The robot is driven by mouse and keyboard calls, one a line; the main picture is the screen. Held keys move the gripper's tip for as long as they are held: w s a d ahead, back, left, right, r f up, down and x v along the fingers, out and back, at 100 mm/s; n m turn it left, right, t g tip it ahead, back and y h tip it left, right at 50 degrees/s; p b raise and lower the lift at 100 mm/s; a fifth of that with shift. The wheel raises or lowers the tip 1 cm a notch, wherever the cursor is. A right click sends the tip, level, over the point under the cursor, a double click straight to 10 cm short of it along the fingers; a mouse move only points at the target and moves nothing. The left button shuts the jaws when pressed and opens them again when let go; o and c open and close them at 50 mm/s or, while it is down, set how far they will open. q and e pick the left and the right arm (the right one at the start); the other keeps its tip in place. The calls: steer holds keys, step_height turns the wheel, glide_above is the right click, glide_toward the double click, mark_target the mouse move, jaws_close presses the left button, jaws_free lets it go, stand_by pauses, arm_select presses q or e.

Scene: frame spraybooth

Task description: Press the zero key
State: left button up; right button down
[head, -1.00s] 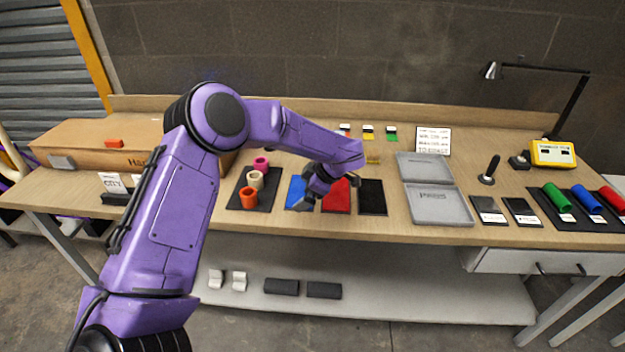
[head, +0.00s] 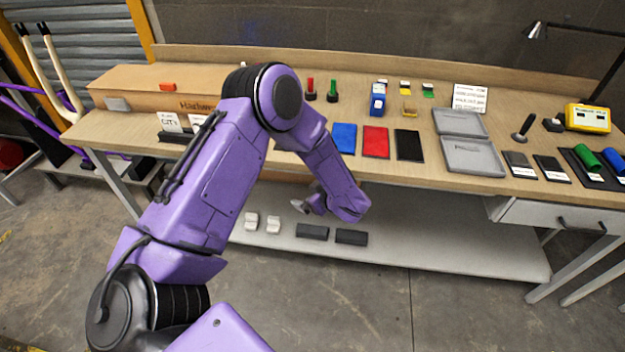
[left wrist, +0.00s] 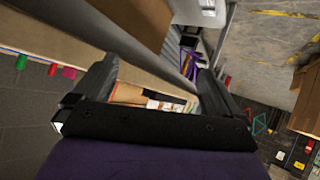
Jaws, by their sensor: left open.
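A yellow box (head: 588,117) with a printed label and small dark windows stands at the back right of the table in the head view. Its lettering is too small to read, and I cannot pick out a zero key on it. My left gripper (head: 303,205) is well left of the box, in front of the table's front edge and above the lower shelf. In the left wrist view the gripper (left wrist: 158,78) is open, with nothing between its fingers. My right gripper is not in view.
Blue, red and black pads (head: 409,146) lie mid-table. A grey open case (head: 472,156), a black lever (head: 523,127) and a desk lamp (head: 580,33) are to the right. A blue item (head: 378,98) stands behind the pads. The lower shelf (head: 430,250) holds grey blocks.

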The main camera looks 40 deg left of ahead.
arm_select(q)
steer(key=s+d+f+m+t+h+b, duration=0.1)
steer(key=s+d+f+m+h+b, duration=0.2)
steer(key=s+f, duration=0.4)
steer(key=s+d+f+m+t, duration=0.2)
steer(key=s+f+m, duration=0.3)
steer(key=s+f, duration=0.2)
steer(key=s+d+f+m+g+h+b, duration=0.1)
steer(key=s+d+f+h, duration=0.1)
steer(key=s, duration=0.5)
steer(key=s+d+f+m+g+h+b, duration=0.1)
steer(key=s+d+f+m+h, duration=0.1)
steer(key=s, duration=0.5)
steer(key=shift+s+d+f+m, duration=0.3)
steer(key=shift+d+f, duration=0.05)
steer(key=shift+f, duration=0.05)
